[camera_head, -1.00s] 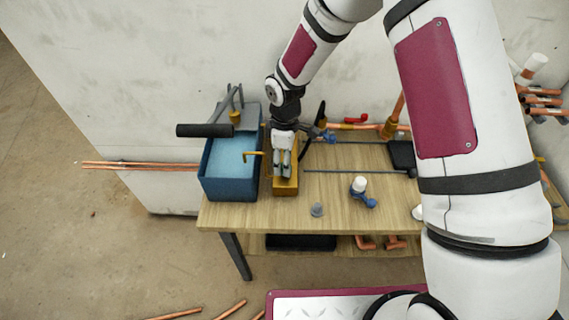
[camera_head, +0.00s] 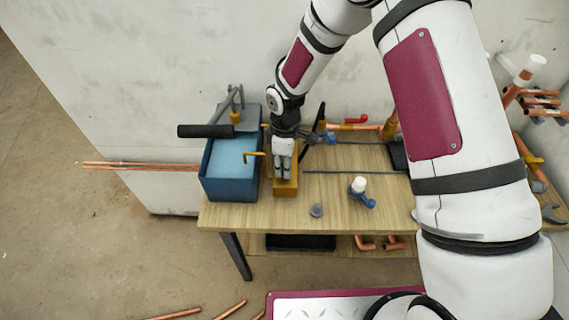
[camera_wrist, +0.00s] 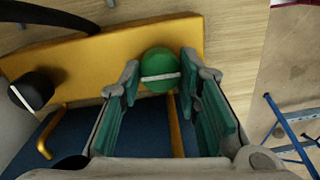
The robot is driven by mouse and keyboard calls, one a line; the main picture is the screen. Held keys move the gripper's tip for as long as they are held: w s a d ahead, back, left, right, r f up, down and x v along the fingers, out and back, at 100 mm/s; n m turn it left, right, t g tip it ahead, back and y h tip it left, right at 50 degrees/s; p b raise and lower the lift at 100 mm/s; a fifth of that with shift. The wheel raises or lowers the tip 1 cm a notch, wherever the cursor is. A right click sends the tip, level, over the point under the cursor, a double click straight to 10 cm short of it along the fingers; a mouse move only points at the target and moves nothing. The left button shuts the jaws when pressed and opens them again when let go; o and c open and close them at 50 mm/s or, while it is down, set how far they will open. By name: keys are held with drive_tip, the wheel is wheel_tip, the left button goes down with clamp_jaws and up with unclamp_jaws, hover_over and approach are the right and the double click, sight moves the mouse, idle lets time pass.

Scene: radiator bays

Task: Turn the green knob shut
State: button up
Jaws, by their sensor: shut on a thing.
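The green knob (camera_wrist: 158,62) stands on the yellow block in the wrist view, with a pale bar across its face that runs nearly level in that picture. My gripper (camera_wrist: 159,78) has a finger on each side of the knob and is shut on it. In the head view my gripper (camera_head: 282,173) points down at the yellow block (camera_head: 286,189) near the left end of the workbench, and its fingers hide the knob there. A black knob (camera_wrist: 34,90) with a pale bar sits on the same yellow block (camera_wrist: 98,58), clear of my fingers.
A blue water-filled tub (camera_head: 230,188) stands close left of the block, with a yellow spout (camera_head: 252,154) near its rim. A white-capped blue fitting (camera_head: 360,190) and a small grey piece (camera_head: 316,210) lie to the right on the wooden bench (camera_head: 335,212). Copper pipes run along the wall.

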drive_tip(key=shift+m, duration=0.3)
drive_tip(key=m, duration=0.3)
drive_tip(key=shift+m, duration=0.3)
drive_tip(key=m, duration=0.4)
drive_tip(key=shift+d+m, duration=0.1)
drive_tip(key=shift+m, duration=0.2)
drive_tip(key=m, duration=0.9)
drive_tip(key=shift+d, duration=0.1)
drive_tip(key=o, duration=1.1)
drive_tip(key=shift+o, duration=0.2)
